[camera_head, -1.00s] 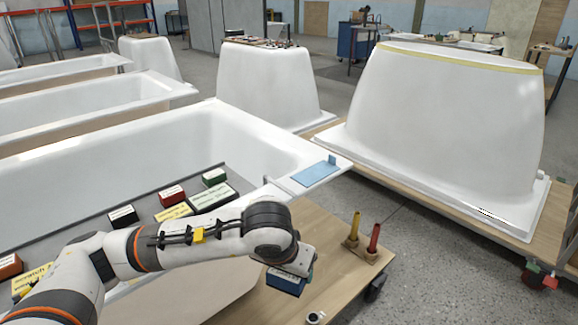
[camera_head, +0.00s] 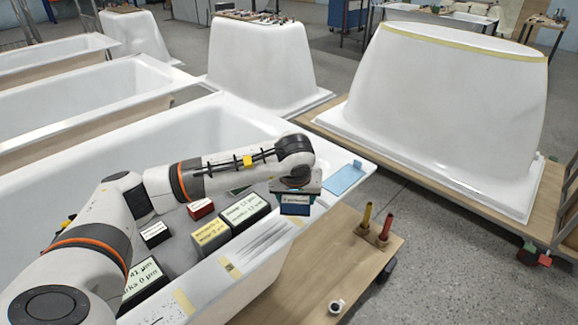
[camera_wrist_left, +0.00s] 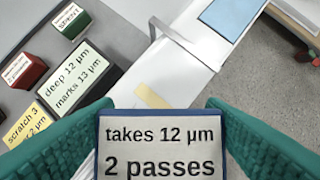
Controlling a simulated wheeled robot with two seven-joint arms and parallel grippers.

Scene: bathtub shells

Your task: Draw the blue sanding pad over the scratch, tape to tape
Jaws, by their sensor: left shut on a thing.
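My left gripper (camera_head: 294,190) is shut on the blue sanding pad (camera_head: 294,208). The pad's white label reads "takes 12 µm, 2 passes" in the left wrist view (camera_wrist_left: 160,150), with a green finger on each side. The pad is over the tub rim beyond the scratch (camera_head: 262,240), a group of grey lines on the white rim. I cannot tell whether it touches the rim. Another tape strip (camera_wrist_left: 150,96) lies just ahead of the pad in the wrist view. My right gripper is not in view.
A light-blue sheet (camera_head: 345,178) lies farther along the rim, past a bar (camera_wrist_left: 172,36). Yellow and red posts (camera_head: 376,222) stand on the wooden cart.

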